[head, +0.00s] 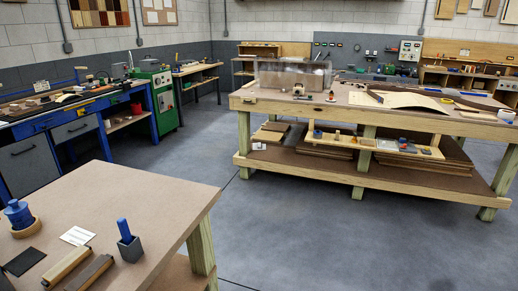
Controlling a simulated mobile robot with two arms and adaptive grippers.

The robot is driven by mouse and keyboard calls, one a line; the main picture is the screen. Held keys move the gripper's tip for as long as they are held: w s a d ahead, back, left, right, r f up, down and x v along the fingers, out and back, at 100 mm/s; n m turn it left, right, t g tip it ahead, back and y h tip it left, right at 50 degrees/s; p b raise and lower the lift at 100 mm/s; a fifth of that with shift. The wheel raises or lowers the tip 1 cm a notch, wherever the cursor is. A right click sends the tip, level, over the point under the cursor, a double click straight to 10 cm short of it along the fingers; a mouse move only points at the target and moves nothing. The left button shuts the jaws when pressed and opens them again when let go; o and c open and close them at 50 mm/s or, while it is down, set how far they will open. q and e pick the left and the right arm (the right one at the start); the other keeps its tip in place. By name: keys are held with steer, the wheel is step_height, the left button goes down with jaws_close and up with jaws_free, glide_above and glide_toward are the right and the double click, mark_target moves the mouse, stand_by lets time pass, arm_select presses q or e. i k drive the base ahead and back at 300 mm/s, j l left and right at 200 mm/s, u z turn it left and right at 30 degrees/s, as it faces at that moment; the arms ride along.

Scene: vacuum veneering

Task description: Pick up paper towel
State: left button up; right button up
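I cannot pick out a paper towel for certain in the head view. A flat white sheet (77,236) with faint markings lies on the near table (130,195) at lower left; it looks like a printed card, but it is too small to tell. Neither of my grippers is in view.
Near the sheet are a blue item on a round wooden base (25,218) and a grey holder with a blue handle (130,245). A large wooden workbench (275,104) with a clear box (290,74) stands at right. Grey floor (290,220) between is clear.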

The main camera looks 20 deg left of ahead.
mark_target(256, 147)
steer(key=i+l+u, duration=0.15)
steer(key=i, duration=2)
steer(key=i+u, duration=0.4)
steer(key=i, duration=0.15)
steer(key=i+l+u, duration=0.1)
steer(key=i+u, duration=0.25)
steer(key=i, duration=0.25)
steer(key=i+l+u, duration=0.4)
steer(key=i, duration=0.15)
steer(key=i+j+u, duration=0.2)
steer(key=i+u, duration=0.55)
steer(key=i+j+z, duration=0.2)
steer(key=i+z, duration=0.2)
steer(key=i+j+z, duration=0.75)
steer(key=k+l, duration=0.05)
steer(key=k, duration=0.05)
